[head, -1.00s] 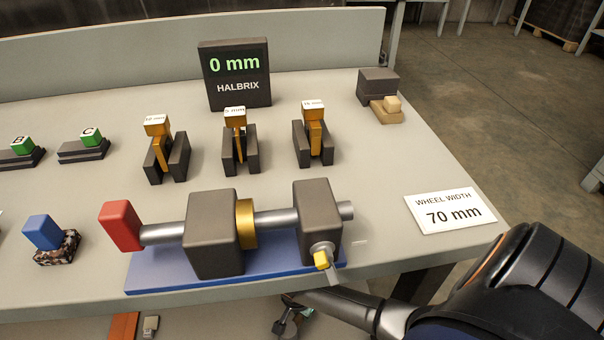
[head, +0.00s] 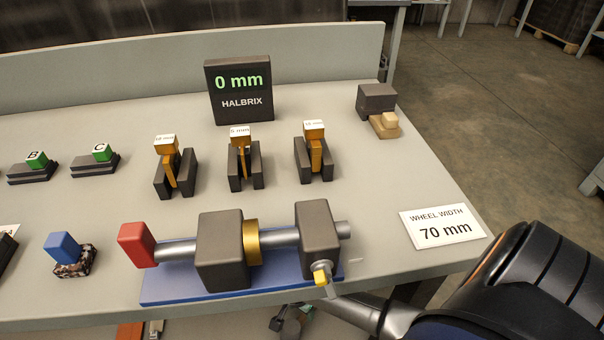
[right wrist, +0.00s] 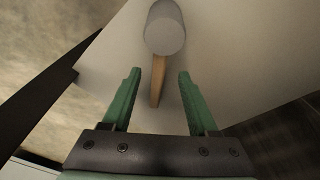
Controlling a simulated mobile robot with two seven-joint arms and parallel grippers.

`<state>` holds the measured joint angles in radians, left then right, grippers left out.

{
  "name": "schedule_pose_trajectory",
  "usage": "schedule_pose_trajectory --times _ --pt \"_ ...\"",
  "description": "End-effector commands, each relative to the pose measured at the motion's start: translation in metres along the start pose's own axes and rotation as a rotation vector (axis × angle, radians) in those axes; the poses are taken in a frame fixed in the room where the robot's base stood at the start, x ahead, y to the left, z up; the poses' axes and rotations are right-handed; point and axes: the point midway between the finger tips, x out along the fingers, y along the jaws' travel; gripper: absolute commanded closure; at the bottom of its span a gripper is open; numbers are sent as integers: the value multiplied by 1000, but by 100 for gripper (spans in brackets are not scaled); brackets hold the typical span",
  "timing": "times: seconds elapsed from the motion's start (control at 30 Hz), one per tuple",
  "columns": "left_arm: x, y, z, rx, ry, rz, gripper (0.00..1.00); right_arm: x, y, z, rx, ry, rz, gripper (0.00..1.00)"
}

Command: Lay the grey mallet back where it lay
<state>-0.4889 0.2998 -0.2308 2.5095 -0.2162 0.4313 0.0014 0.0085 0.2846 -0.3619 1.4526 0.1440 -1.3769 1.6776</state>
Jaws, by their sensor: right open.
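The grey mallet shows in the right wrist view, with a pale cylindrical head (right wrist: 166,30) and a wooden handle (right wrist: 158,82). It appears to lie on a pale flat surface (right wrist: 225,70). My right gripper (right wrist: 159,73) is open, its green fingers on either side of the handle in the picture, with a gap at each side. I cannot tell its distance from the handle. In the head view my right arm (head: 540,285) comes in from the lower right, reaching below the table's front edge; I cannot make out the mallet there. My left gripper is not in view.
A WHEEL WIDTH 70 mm card (head: 443,227) lies right.

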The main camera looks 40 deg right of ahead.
Motion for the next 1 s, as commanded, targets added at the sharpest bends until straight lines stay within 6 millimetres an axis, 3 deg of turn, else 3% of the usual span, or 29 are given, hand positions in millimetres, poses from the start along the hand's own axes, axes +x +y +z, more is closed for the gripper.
schedule_pose_trajectory --times 0.03,0.1,0.3,1.0 --pt "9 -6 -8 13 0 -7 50 -18 0 0 1 -2 -1 41" --pt "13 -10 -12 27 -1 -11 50 -31 0 0 1 -1 -1 41" --pt "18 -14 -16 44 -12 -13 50 -53 0 0 0 -1 0 41" --pt "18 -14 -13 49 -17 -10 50 -56 0 0 0 0 1 41"
